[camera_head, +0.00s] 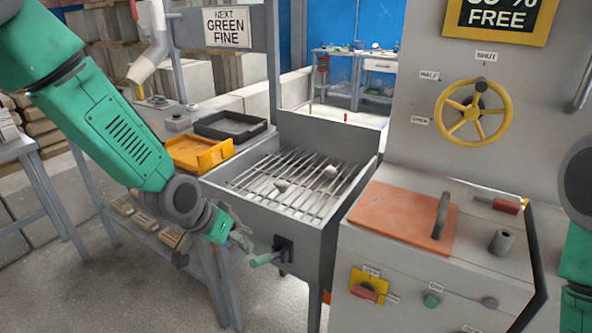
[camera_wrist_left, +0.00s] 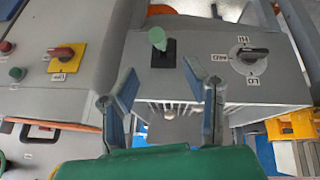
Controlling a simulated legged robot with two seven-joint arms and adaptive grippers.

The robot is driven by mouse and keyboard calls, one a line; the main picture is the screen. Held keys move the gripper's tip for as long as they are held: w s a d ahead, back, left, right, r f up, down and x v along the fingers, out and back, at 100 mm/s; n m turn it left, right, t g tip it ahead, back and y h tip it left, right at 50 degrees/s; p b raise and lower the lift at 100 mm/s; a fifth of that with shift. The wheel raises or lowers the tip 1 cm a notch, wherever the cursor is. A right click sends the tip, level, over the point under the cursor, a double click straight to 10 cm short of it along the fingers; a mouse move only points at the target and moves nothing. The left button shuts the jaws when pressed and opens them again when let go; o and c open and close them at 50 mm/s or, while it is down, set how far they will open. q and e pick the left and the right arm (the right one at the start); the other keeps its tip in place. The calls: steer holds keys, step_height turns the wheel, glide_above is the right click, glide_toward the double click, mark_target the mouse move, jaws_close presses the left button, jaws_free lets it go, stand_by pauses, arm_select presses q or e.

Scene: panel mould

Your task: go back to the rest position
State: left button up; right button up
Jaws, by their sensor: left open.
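My left gripper (camera_head: 242,243) hangs low in front of the grey grate bin (camera_head: 255,206), close to a small green-handled lever (camera_head: 262,260) on a black plate. In the left wrist view my left gripper (camera_wrist_left: 166,92) shows two fingers spread wide apart, with nothing between them. The green-handled lever (camera_wrist_left: 157,40) stands beyond the fingertips there, apart from them. Part of my right arm shows at the right edge of the head view; its gripper is out of view.
A grey cabinet (camera_head: 435,290) with an orange board (camera_head: 403,214), a red-handled tool (camera_head: 497,204) and switches stands right of the bin. A yellow tray (camera_head: 198,154) and a black tray (camera_head: 230,126) sit behind. A yellow handwheel (camera_head: 473,112) is on the upright panel. Floor (camera_head: 110,285) is clear at lower left.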

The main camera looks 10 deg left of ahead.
arm_select(q)
steer(key=s+a+f+n+g+y+b, duration=0.1)
steer(key=s+f+g+y+b, duration=0.15)
steer(key=s+f, duration=1.45)
steer(key=s+a+f+g, duration=0.1)
steer(key=s+a+f, duration=0.1)
steer(key=s, duration=0.5)
steer(key=s+a+f+g+b, duration=0.1)
steer(key=s+a+f, duration=0.1)
steer(key=s, duration=0.5)
steer(key=shift+s+f+n+y, duration=0.35)
steer(key=shift+f+n, duration=0.05)
steer(key=shift+f, duration=0.2)
